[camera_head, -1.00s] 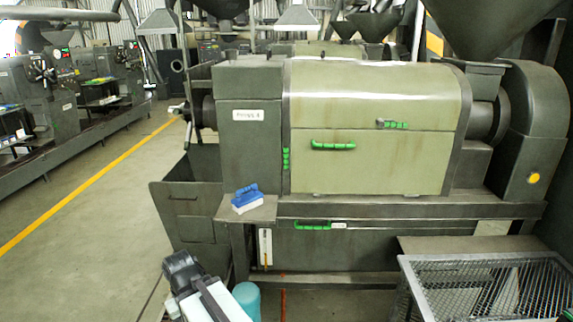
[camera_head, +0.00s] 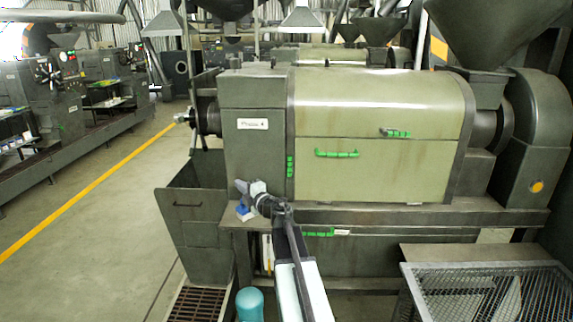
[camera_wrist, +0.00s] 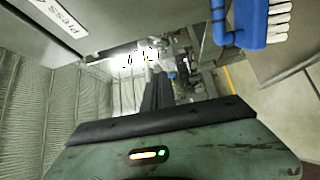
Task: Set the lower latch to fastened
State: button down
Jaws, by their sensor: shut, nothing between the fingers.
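The press (camera_head: 380,100) has a pale green hinged cover with a green-gripped metal latch (camera_head: 396,133) at its upper right. A short upright green grip (camera_head: 290,166) sits at the cover's left edge. A green bar handle (camera_head: 337,153) is on the cover's front, and another green handle (camera_head: 318,233) is on the lower panel. I cannot tell for sure which is the lower latch, or how it is set. My gripper (camera_head: 241,187) is shut and empty, in front of the press's left block, left of the upright grip. It appears to touch none of the handles.
A blue brush (camera_head: 245,212) lies on the ledge, partly hidden by my gripper; it also shows in the wrist view (camera_wrist: 240,22). A mesh crate (camera_head: 490,290) stands front right. A teal cylinder (camera_head: 249,303) stands low beside my arm. Floor at left is clear.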

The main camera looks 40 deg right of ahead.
aim_at(290, 166)
jog(key=s+d+m+h, duration=0.1)
jog(key=s+d, duration=0.3)
jog(key=d, duration=0.4)
jog(key=s+d+m+h, duration=0.1)
jog(key=s+d+h, duration=0.1)
jog(key=d, duration=0.6)
jog(key=shift+s+r+g+h+p, duration=0.3)
jog(key=shift+s+r+h+p, duration=0.15)
jog(key=shift+s, duration=0.45)
jog(key=shift+w+d, duration=0.9)
jog(key=shift+w, duration=0.4)
jog(key=shift+w+d, duration=0.85)
jog(key=shift+w, duration=0.45)
jog(key=shift+w+d, duration=0.9)
jog(key=shift+w, duration=0.4)
